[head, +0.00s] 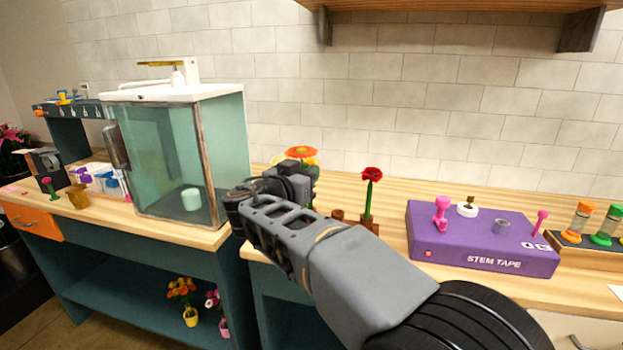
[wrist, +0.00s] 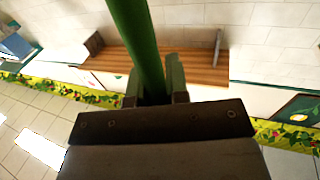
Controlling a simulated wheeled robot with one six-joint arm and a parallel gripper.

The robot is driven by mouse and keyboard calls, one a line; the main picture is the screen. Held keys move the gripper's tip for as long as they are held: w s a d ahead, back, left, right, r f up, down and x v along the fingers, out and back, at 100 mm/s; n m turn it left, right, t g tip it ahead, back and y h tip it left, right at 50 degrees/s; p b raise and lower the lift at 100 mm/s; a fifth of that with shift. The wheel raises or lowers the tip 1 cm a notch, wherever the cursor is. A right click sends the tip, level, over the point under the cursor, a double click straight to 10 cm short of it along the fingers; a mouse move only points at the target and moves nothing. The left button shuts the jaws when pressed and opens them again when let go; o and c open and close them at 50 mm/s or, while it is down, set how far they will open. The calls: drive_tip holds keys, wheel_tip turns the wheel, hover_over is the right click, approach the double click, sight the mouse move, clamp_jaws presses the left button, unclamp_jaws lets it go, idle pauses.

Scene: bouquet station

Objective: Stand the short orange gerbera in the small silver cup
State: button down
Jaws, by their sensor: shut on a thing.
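My gripper (head: 288,172) is at the middle of the head view, in front of the tiled wall and above the wooden counter. In the wrist view its two fingers (wrist: 154,82) are closed on a thick green stem (wrist: 137,35). An orange flower head, looking like the orange gerbera (head: 300,151), shows just above my gripper in the head view. Its lower part is hidden behind my gripper.
A red flower (head: 371,175) stands upright on the counter right of my gripper. The purple STEM TAPE box (head: 480,262) carries pink pieces and a white round piece. A glass tank (head: 180,160) stands to the left. A wooden shelf (head: 450,5) hangs above.

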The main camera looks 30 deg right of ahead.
sight(307, 153)
drive_tip(key=shift+r+p, duration=0.45)
drive_tip(key=shift+r, duration=2)
